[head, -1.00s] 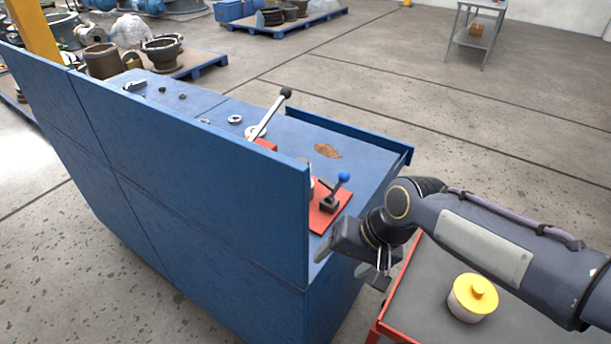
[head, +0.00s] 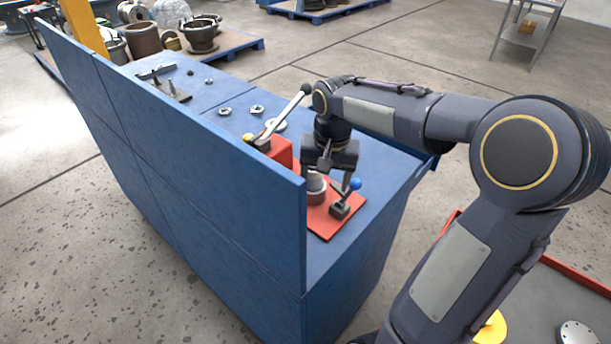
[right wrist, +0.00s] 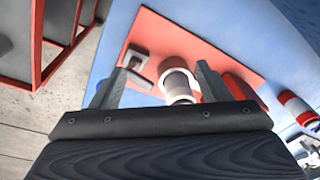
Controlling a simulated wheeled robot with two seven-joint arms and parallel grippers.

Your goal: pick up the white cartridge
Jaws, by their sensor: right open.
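The white cartridge (right wrist: 178,84) shows in the right wrist view as a pale round cylinder above the red plate (right wrist: 205,50). In the head view its pale upper part (head: 316,184) shows just under my right gripper (head: 325,170), partly hidden by it. My right gripper, also in the right wrist view (right wrist: 163,76), is open, with its two fingers apart on either side of the cartridge. I cannot tell whether the fingers touch it. My left gripper is not in view.
A clamp with a blue knob (head: 355,184) stands right beside the cartridge. A red block (head: 281,151) and a long lever (head: 286,117) stand behind. A tall blue panel (head: 200,142) edges the bench. Small metal rings (head: 257,109) lie farther back.

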